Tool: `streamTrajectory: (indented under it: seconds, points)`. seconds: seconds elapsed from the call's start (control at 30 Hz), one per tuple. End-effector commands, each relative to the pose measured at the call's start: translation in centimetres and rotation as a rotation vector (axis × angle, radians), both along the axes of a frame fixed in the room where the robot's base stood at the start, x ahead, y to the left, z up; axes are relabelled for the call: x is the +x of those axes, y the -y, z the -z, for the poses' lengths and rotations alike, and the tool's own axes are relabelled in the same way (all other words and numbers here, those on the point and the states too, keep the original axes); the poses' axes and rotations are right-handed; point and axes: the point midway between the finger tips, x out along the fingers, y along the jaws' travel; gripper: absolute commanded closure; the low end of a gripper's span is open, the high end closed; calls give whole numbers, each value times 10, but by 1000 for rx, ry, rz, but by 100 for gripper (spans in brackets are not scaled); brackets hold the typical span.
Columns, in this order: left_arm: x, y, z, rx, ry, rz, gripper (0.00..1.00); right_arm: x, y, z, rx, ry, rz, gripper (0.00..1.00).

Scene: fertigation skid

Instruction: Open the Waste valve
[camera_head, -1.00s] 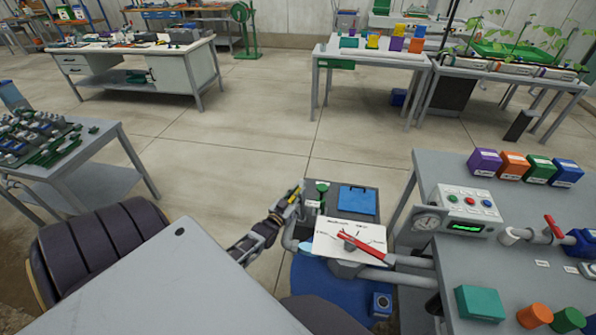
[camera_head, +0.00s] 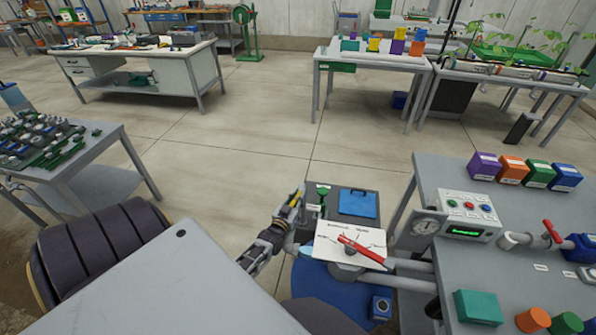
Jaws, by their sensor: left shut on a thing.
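My left gripper (camera_head: 292,208) is at the left edge of the small skid. A green valve handle (camera_head: 322,190) stands upright just right of the gripper. A red lever (camera_head: 361,251) lies slantwise across a white marked plate (camera_head: 331,248) in front. The labels are too small to read, so I cannot tell which handle is the Waste valve. My right gripper is not in view.
A blue flat box (camera_head: 357,203) lies behind the plate. Grey pipes (camera_head: 413,284) run right to a bench with a gauge (camera_head: 425,226), a control box (camera_head: 468,212) and a red-handled valve (camera_head: 552,232). Several coloured boxes stand there. The floor behind the skid is clear.

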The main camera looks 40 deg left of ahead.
Motion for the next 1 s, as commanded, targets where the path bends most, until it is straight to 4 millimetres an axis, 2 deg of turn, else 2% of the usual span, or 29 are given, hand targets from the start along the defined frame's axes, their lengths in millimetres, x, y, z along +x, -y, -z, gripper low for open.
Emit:
streamTrajectory:
  seconds: [0.03, 0.07, 0.2, 0.67, 1.0]
  points:
    - [0, -3, -3, 4, 5, -3, 100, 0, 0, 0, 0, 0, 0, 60]
    - [1, -3, -3, 4, 5, -3, 81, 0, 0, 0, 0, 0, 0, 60]
    - [0, -2, -2, 2, 4, -2, 63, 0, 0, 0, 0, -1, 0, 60]
    - [-2, 1, 0, 0, 0, 0, 62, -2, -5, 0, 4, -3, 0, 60]
    - [-23, 6, 0, 0, 0, 0, 62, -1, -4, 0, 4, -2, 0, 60]
